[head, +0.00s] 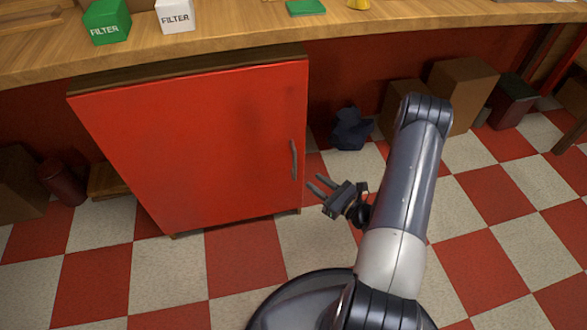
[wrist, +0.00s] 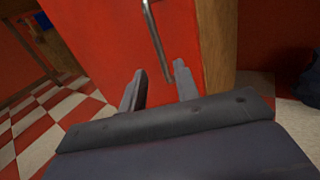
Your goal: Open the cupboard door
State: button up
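The red cupboard door (head: 200,145) is shut, on a low cupboard under the wooden counter. Its grey vertical bar handle (head: 293,159) is near the door's right edge. My gripper (head: 315,183) is open and empty, just right of and slightly below the handle, with its fingers pointing toward the cupboard. In the wrist view, the two fingers (wrist: 158,82) are apart, and the handle (wrist: 156,38) shows just beyond and above the gap between them. The fingers do not appear to touch the handle. The red door (wrist: 105,50) fills much of that view.
The wooden counter (head: 230,42) runs above the cupboard, with a green box (head: 106,22) and a white filter box (head: 175,15). A dark blue bag (head: 351,128) and brown boxes (head: 462,85) stand to the right. The checkered floor before the door is clear.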

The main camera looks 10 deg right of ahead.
jog(key=b, duration=0.2)
send_over(295, 179)
jog(key=shift+w, duration=0.4)
jog(key=shift+c, duration=0.2)
grip_shut()
